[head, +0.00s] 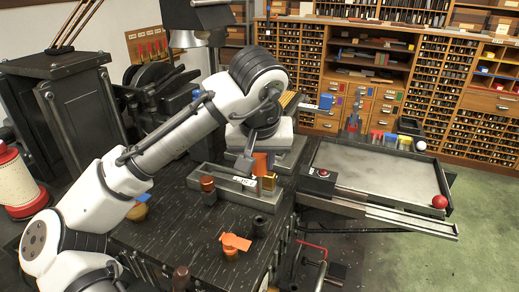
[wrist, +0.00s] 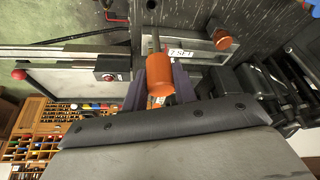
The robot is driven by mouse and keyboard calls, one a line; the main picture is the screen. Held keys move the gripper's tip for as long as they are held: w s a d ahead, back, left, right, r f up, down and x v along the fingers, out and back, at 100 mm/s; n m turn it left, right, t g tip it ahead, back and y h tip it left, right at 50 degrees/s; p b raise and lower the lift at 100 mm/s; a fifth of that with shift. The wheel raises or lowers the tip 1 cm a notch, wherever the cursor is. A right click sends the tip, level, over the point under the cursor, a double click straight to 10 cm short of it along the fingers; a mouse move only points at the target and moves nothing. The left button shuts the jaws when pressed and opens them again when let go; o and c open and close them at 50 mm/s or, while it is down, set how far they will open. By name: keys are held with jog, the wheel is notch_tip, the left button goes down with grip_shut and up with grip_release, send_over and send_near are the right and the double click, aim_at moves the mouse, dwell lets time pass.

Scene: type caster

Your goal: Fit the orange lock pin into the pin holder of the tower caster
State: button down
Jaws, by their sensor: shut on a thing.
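My gripper (wrist: 160,88) is shut on an orange piece (wrist: 160,80), which I take to be the lock pin. In the wrist view its rounded orange end lies between the dark fingers. In the head view the orange piece (head: 262,161) hangs below my wrist, close above a small brass block (head: 268,182) at the long grey trough. I cannot tell whether it touches the block. The trough (head: 228,190) carries a "1 SET" label (wrist: 181,53). I cannot make out for certain which part is the pin holder.
A cylinder with an orange-brown cap (head: 207,184) stands left of the label; it also shows in the wrist view (wrist: 222,40). Another orange piece (head: 235,242) and a dark cylinder (head: 260,226) stand on the dark bench (head: 180,235). A mostly bare tray table (head: 375,175) with a red ball (head: 439,201) is at right.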

aim_at(260, 184)
jog(key=shift+s, duration=0.2)
jog(key=shift+f, duration=0.1)
jog(key=shift+f+b, duration=1.8)
jog(key=shift+f, duration=1)
jog(key=shift+p, duration=0.65)
jog(key=shift+f+b, duration=1.8)
jog(key=shift+f, duration=1)
jog(key=c, duration=1)
grip_release()
jog(key=shift+c, duration=0.2)
jog(key=shift+r, duration=0.1)
